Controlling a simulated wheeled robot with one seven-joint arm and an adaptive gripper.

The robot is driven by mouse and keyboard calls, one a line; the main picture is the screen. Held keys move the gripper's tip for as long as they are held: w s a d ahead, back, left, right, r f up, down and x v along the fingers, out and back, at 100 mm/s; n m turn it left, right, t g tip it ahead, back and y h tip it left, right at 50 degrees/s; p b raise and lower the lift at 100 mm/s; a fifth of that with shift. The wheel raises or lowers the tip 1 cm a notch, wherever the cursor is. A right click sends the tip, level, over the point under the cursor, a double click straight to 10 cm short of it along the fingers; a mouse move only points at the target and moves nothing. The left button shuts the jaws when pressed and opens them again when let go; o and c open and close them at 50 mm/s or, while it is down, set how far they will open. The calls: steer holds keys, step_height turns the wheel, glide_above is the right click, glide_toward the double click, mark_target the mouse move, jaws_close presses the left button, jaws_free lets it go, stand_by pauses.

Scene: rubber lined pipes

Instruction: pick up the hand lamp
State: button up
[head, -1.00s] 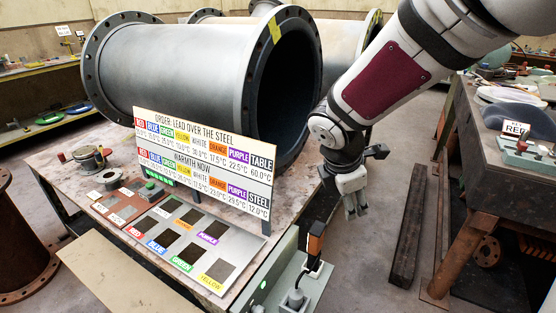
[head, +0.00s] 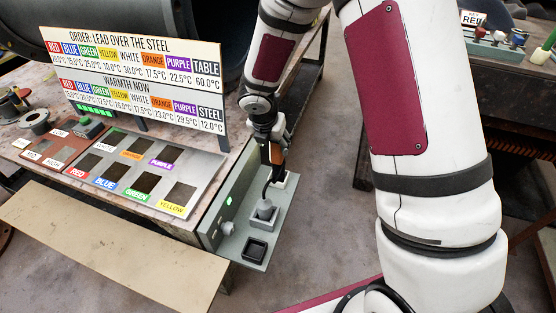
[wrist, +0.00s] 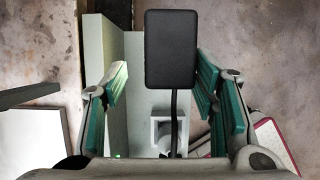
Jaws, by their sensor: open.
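The hand lamp (head: 275,153), orange and black, stands upright in a pale holder (head: 286,180) on the grey-green box (head: 281,213) in the head view. A dark cord runs from it to a plug in the box. My gripper (head: 268,146) is at the lamp's upper part from above and partly hides it. In the wrist view, the lamp's black rectangular head (wrist: 171,48) lies between the spread green-padded fingers of my gripper (wrist: 162,88), nearer the right one. A gap shows on the left; contact on the right is unclear.
The sign board (head: 137,87) stands on the table just left of my arm. A metal plate with colour-labelled squares (head: 205,166) lies in front of it. A bench with knobs (head: 500,50) is at the right. A square black recess (head: 255,249) is on the box's near end.

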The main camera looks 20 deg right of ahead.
mark_target(279, 160)
steer(key=shift+d+b+x, duration=0.2)
steer(key=shift+b+x, duration=0.45)
steer(key=shift+x, duration=0.85)
steer(key=shift+d+b+x, duration=0.2)
steer(key=shift+b+x, duration=0.45)
steer(key=shift+x, duration=0.9)
steer(key=shift+s+r, duration=0.1)
steer(key=shift+r, duration=0.05)
jaws_close()
